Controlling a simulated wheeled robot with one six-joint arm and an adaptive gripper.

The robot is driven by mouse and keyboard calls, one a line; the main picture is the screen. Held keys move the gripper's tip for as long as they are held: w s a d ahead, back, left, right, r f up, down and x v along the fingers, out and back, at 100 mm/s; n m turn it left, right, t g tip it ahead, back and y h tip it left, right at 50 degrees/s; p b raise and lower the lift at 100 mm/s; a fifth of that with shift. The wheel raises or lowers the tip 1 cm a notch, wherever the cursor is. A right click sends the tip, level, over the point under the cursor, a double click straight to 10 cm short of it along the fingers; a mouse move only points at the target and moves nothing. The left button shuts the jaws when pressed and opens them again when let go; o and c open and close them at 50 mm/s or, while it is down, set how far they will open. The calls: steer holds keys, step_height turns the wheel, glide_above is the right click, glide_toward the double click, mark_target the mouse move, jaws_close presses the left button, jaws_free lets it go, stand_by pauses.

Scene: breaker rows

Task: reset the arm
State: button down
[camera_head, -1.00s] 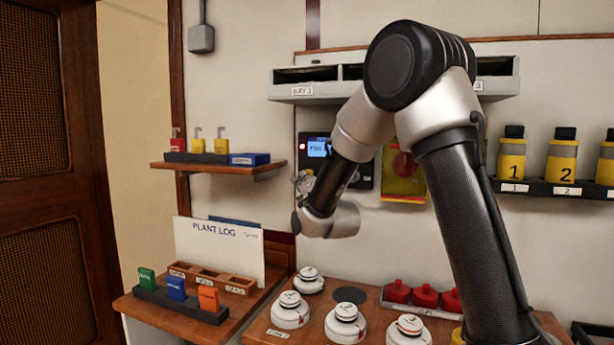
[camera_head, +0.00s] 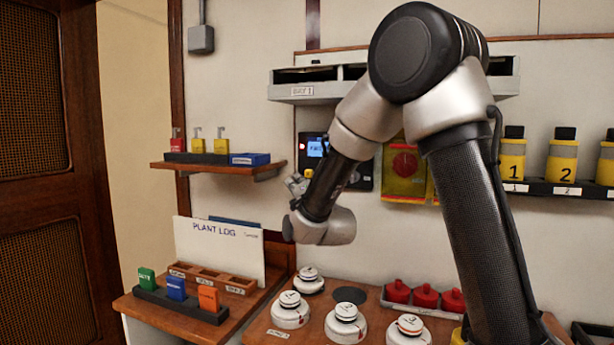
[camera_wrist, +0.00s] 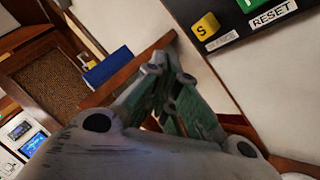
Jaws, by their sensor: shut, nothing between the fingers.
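My arm is bent at the elbow in front of the wall in the head view. My gripper (camera_head: 297,184) is small there, near the left side of the dark display panel (camera_head: 316,148) and partly covered by my wrist. In the wrist view my gripper (camera_wrist: 160,66) is shut, with its fingers together and nothing between them. A black panel with a yellow S button (camera_wrist: 206,25) and a green button (camera_wrist: 250,4) over a RESET label (camera_wrist: 273,15) shows at the upper right, apart from the fingertips.
A wooden shelf (camera_head: 222,168) with padlocks and a blue box (camera_head: 250,159) is left of my gripper. Below are the plant log board (camera_head: 218,247), white round detectors (camera_head: 290,312) and red-capped items (camera_head: 425,296). Yellow canisters (camera_head: 561,160) stand at right.

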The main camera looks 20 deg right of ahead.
step_height(320, 180, down, 13)
steer(key=s+a+m+g, duration=0.2)
steer(key=m+g, duration=0.5)
steer(key=s+d+f+m+g, duration=0.3)
steer(key=s+f+m+g, duration=0.25)
steer(key=s, duration=0.25)
steer(key=s+d+r+m+g+h, duration=0.1)
steer(key=s+d+r+m, duration=0.2)
steer(key=s, duration=0.7)
steer(key=s+d+r+m+g+h, duration=0.1)
steer(key=s+d+r+m, duration=0.2)
steer(key=s+d+m, duration=0.3)
steer(key=s+d+r+m+g, duration=0.1)
steer(key=s+d+r+m, duration=0.2)
steer(key=s+d, duration=0.4)
steer(key=s+m, duration=0.1)
steer(key=s, duration=0.7)
steer(key=shift+s+h, duration=0.3)
steer(key=shift+h, duration=0.1)
